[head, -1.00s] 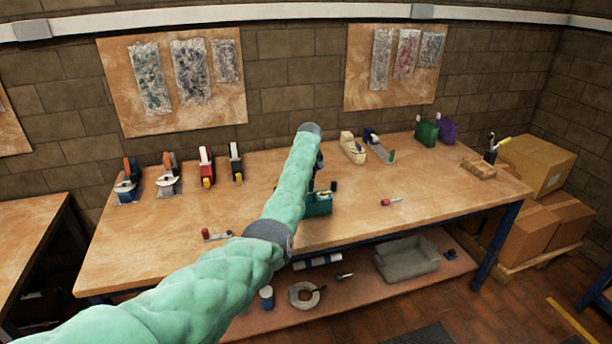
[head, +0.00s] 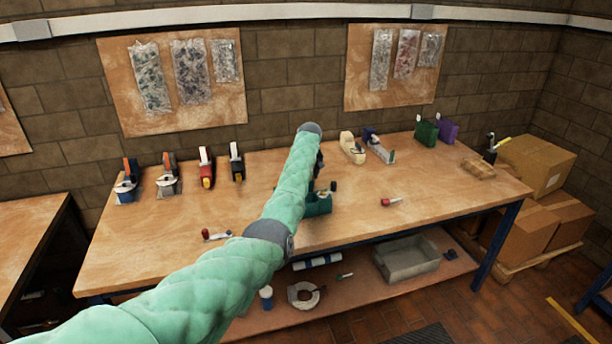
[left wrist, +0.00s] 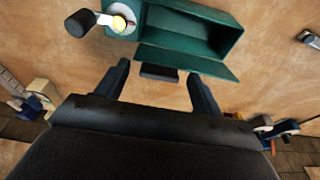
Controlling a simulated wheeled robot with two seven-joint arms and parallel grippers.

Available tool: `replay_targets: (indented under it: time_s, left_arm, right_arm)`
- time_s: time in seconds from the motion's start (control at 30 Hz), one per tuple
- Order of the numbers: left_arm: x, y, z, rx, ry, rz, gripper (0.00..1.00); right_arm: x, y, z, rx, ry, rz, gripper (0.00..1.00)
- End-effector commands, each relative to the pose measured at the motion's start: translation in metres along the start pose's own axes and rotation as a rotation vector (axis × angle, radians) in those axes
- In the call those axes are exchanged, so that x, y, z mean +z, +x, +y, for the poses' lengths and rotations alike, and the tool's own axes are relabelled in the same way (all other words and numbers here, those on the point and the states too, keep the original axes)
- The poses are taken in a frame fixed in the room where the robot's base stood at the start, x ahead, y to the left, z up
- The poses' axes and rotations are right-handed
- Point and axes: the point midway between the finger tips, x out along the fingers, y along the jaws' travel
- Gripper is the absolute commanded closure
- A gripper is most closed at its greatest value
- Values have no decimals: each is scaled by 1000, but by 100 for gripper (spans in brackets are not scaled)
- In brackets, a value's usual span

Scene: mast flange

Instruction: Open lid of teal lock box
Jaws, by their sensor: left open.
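The teal lock box (head: 318,205) stands on the workbench, partly hidden behind my left arm in the head view. In the left wrist view the lock box (left wrist: 232,45) shows a hollow, open inside, with its teal lid (left wrist: 188,62) swung out from the opening toward my gripper. A dark tab (left wrist: 158,72) sits at the lid's edge. My right gripper is not in view.
On the workbench (head: 400,220), a red-handled tool (head: 390,201) lies right of the box and another (head: 215,235) left of it. Tape dispensers and a green box (head: 427,133) and purple box (head: 448,131) stand along the back. The bench front right is clear.

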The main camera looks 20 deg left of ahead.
Motion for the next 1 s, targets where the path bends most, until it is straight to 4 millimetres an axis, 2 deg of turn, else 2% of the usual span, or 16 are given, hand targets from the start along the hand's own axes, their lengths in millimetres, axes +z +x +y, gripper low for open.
replay_targets:
  time_s: [0.13, 0.2, 0.4, 0.6, 0.77, 1.0]
  left_arm:
    - [0, -9, 1, 1, 0, 2, 33]
    - [0, -17, 1, 2, 0, 3, 33]
    - [0, -47, 0, 2, -1, 2, 33]
    - [0, -68, 0, 1, 0, 2, 33]
    - [0, -76, 0, 0, 0, 1, 33]
    - [0, -77, 0, 0, 0, 0, 33]
  right_arm:
    - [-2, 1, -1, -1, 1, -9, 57]
    - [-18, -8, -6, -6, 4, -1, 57]
    - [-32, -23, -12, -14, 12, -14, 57]
    - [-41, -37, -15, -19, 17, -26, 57]
    - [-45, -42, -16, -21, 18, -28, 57]
    - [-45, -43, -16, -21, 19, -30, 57]
